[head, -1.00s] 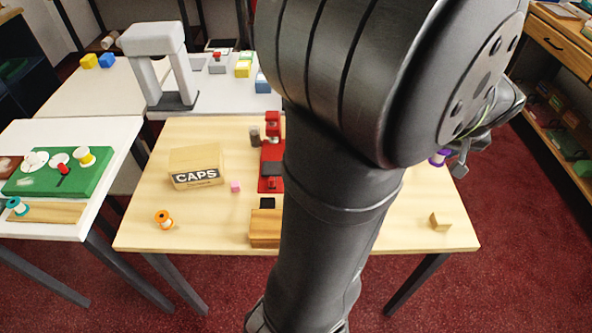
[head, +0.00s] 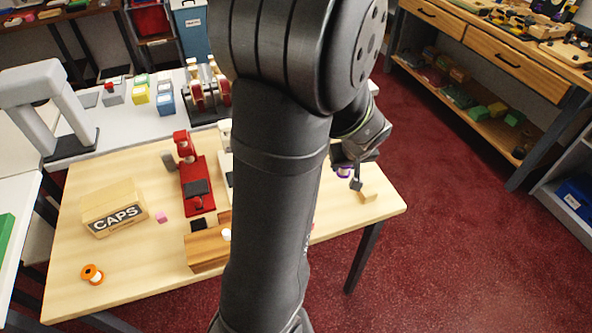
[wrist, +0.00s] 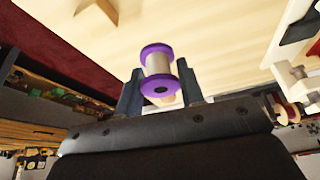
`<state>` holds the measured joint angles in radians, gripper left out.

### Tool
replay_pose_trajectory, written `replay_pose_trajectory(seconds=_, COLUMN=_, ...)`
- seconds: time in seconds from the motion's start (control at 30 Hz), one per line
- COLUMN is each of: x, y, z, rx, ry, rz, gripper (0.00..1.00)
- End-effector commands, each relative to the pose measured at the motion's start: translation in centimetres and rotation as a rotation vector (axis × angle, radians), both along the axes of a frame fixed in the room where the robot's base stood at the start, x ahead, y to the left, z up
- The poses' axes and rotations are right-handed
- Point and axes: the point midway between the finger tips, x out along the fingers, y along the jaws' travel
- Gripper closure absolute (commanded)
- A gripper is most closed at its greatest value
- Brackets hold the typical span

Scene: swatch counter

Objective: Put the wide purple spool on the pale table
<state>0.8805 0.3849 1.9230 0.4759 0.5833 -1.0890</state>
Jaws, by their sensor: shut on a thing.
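The wide purple spool (wrist: 158,66) has purple flanges and a pale grey core. In the wrist view it sits between the two fingers of my gripper (wrist: 158,84), which is shut on it. In the head view my gripper (head: 352,165) is over the right side of the light wood table (head: 130,255), with a bit of the purple spool (head: 345,172) showing. My arm hides part of this table. A white table (head: 20,185) shows at the left edge. I cannot tell how high the spool is held.
Red carpet lies to the right.

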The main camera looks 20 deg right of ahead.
Motion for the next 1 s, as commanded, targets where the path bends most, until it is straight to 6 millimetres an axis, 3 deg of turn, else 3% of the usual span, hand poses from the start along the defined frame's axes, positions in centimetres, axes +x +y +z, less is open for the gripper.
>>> replay_pose_trajectory(seconds=0.3, x=6.5, y=3.4, z=-4.4, rx=0.002, ry=0.003, rz=0.006, gripper=0.86)
replay_pose_trajectory(seconds=0.43, x=8.2, y=4.3, z=-5.5, rx=0.002, ry=0.002, rz=0.005, gripper=0.86)
replay_pose_trajectory(seconds=0.63, x=9.0, y=4.6, z=-6.6, rx=0.002, ry=0.001, rz=0.001, gripper=0.86)
replay_pose_trajectory(seconds=0.83, x=8.9, y=4.6, z=-9.3, rx=0.003, ry=0.003, rz=0.000, gripper=0.86)
replay_pose_trajectory(seconds=1.0, x=9.0, y=4.6, z=-10.1, rx=0.001, ry=0.001, rz=0.001, gripper=0.86)
